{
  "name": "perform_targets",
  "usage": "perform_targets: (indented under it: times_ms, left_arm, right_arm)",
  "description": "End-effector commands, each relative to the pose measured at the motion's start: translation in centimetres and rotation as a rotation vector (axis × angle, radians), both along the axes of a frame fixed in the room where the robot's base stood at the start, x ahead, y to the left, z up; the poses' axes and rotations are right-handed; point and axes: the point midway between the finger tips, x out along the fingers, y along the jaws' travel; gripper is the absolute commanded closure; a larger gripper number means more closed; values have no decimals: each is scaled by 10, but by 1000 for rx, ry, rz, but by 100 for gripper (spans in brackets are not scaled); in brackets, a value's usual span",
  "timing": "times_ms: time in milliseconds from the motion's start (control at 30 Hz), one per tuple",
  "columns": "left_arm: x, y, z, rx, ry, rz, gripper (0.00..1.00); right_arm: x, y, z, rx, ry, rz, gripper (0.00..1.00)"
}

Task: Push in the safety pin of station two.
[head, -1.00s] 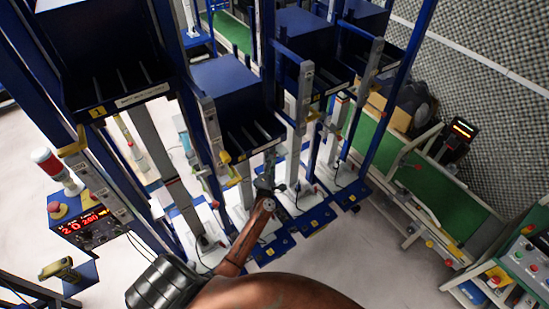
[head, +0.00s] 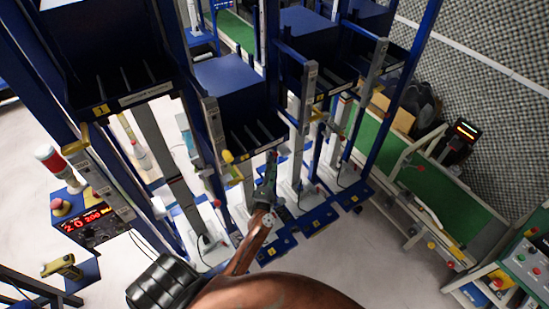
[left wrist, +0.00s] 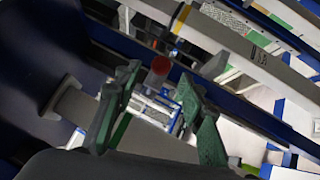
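Station two (head: 228,85) is the blue bin unit with posts in the middle of the head view, with a yellow label on its front edge. A yellow knob (head: 228,156) sits on its post. My left gripper (head: 270,160) is in front of this station, pointing up in the picture. In the left wrist view, its two green-grey fingers (left wrist: 153,105) stand apart with nothing held. A red-ended cylinder (left wrist: 158,70) shows beyond and between the fingertips, apart from them. I cannot tell for sure whether it is the safety pin. My right gripper is not in view.
Station one (head: 110,60) stands at left, with a control box (head: 90,222) showing red digits. More blue stations (head: 300,35) stand to the right. A green conveyor (head: 440,195) runs along the right.

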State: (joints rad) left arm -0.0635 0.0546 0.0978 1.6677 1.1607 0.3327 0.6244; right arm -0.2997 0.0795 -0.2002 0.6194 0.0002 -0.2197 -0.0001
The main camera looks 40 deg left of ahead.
Motion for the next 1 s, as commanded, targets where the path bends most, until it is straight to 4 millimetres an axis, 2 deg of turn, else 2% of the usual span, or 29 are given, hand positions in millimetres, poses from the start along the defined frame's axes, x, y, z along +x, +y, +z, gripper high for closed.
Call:
perform_targets:
  times_ms: [33, 200, 367, 1000]
  left_arm:
    - [-11, -4, -4, -2, 2, 0, 63]
    - [-38, -16, -8, 0, 1, 0, 63]
    - [-52, -23, -10, -1, 0, -1, 63]
    - [-55, -25, -12, 1, 1, -1, 63]
  right_arm:
    - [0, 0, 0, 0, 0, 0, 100]
    - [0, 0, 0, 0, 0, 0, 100]
    - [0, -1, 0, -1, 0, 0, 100]
    - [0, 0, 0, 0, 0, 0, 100]
